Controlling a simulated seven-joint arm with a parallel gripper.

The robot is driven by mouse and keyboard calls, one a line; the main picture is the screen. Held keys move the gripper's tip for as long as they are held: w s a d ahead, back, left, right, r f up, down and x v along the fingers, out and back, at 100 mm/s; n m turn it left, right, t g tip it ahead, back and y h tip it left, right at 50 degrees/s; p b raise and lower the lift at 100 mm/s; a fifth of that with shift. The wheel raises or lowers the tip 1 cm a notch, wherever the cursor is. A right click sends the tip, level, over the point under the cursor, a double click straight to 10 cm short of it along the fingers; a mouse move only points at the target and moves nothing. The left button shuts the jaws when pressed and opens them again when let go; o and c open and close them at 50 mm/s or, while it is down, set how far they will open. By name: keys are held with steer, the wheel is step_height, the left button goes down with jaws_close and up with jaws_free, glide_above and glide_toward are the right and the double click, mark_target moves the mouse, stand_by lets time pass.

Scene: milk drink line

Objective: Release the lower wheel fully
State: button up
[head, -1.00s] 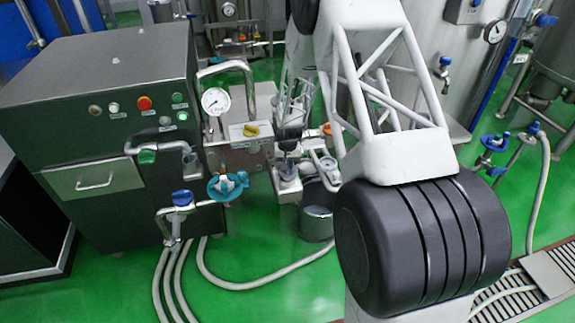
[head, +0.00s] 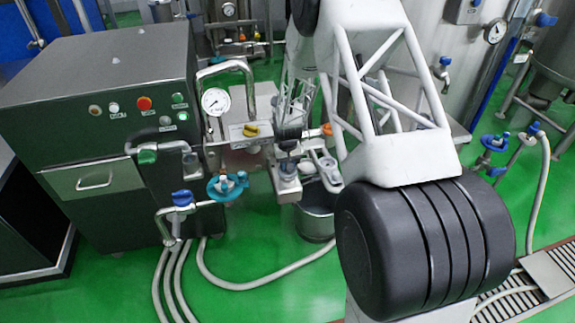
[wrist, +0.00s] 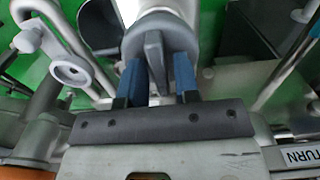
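In the wrist view a round grey knob (wrist: 178,32) with a raised bar stands straight ahead of my gripper (wrist: 159,68). The two blue fingers are apart, one on each side of the bar, with narrow gaps visible. I take this knob to be the lower wheel; no name on it shows. In the head view my gripper (head: 288,152) is low at the pipework right of the steel cabinet, and its fingertips and the knob are hard to make out there.
A teal handwheel (head: 228,187) and a blue valve handle (head: 182,198) are left of my gripper. A gauge (head: 215,101) and a yellow knob (head: 251,130) sit close by. A steel pot (head: 315,222) stands below. Hoses lie on the open green floor.

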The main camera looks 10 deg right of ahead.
steer(key=shift+o, duration=0.6)
steer(key=shift+r, duration=3.85)
steer(key=shift+r, duration=0.15)
